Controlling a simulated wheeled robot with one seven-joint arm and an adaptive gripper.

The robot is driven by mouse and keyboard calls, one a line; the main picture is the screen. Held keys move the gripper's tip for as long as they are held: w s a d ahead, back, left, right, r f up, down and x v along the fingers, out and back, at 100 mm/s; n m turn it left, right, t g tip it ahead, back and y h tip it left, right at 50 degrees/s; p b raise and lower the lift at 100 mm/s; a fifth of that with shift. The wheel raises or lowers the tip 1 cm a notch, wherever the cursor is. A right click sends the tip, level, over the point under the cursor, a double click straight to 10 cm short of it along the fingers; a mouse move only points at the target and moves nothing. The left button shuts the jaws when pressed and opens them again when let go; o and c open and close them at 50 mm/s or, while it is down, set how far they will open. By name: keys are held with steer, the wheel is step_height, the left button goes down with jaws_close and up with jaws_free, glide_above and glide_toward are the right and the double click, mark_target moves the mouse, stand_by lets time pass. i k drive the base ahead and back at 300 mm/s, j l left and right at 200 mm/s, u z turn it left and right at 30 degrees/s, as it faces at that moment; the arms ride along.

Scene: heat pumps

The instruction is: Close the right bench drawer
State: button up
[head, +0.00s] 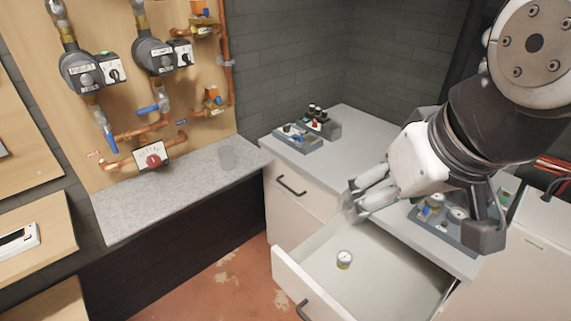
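The right bench drawer (322,244) is pulled open at the lower right, with its white front panel (290,272) standing out from the bench. Its dark handle (303,310) is on the front panel, close to the bottom edge of the view. The finger gap is too unclear to judge.
The left bench drawer (310,204) is shut, with a dark handle (291,186). The grey benchtop (352,130) carries a tray of parts (299,138) and another tray (428,220) beneath my arm. A stone ledge (170,190) runs below the pump board. Bare floor (228,280) lies left of the drawer.

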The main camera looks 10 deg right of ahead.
mark_target(387, 280)
steer(key=j+z, duration=0.5)
steer(key=j, duration=0.15)
steer(key=k+l+z, duration=0.2)
steer(key=k, duration=0.2)
